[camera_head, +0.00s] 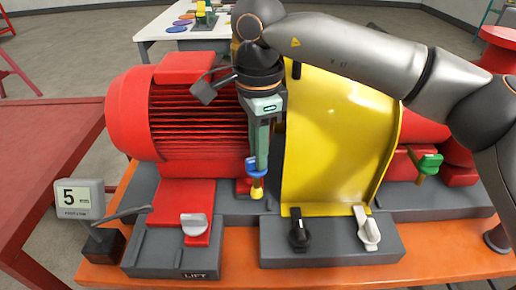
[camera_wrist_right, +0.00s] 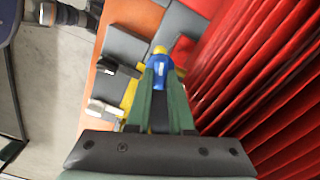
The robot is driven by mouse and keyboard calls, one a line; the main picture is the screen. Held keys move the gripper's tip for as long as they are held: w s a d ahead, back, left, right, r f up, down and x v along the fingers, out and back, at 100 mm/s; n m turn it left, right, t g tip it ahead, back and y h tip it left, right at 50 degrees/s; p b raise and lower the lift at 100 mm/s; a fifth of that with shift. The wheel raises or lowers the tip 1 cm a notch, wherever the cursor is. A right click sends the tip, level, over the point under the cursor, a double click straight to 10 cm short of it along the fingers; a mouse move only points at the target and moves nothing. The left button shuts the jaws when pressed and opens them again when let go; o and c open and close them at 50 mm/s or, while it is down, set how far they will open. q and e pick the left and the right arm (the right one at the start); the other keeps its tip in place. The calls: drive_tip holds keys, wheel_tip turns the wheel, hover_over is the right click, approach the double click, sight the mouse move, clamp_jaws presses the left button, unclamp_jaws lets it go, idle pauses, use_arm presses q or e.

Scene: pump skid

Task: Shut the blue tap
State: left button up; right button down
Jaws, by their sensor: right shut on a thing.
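The blue tap (camera_head: 255,167) sits between the red motor and the yellow guard, with a yellow end (camera_head: 257,189) below it. My right gripper (camera_head: 258,158) reaches down from above, and its green fingers are shut on the blue tap. In the right wrist view the blue tap (camera_wrist_right: 161,70) lies between the tips of my right gripper (camera_wrist_right: 161,80), with the yellow end just beyond. The fingers hide part of the tap, and I cannot tell its exact turn. My left gripper is not in view.
The ribbed red motor (camera_head: 200,120) stands close on the left and the tall yellow guard (camera_head: 335,140) close on the right. A green tap (camera_head: 428,163) is further right.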

drive_tip(key=m, duration=0.2)
drive_tip(key=shift+m, duration=0.4)
drive_tip(key=shift+r+m, duration=0.1)
drive_tip(key=shift+m, duration=0.5)
drive_tip(key=c, duration=0.8)
unclamp_jaws()
drive_tip(key=shift+s, duration=0.1)
drive_tip(key=shift+r, duration=0.1)
wheel_tip(320, 180, up, 8)
drive_tip(key=p, duration=0.5)
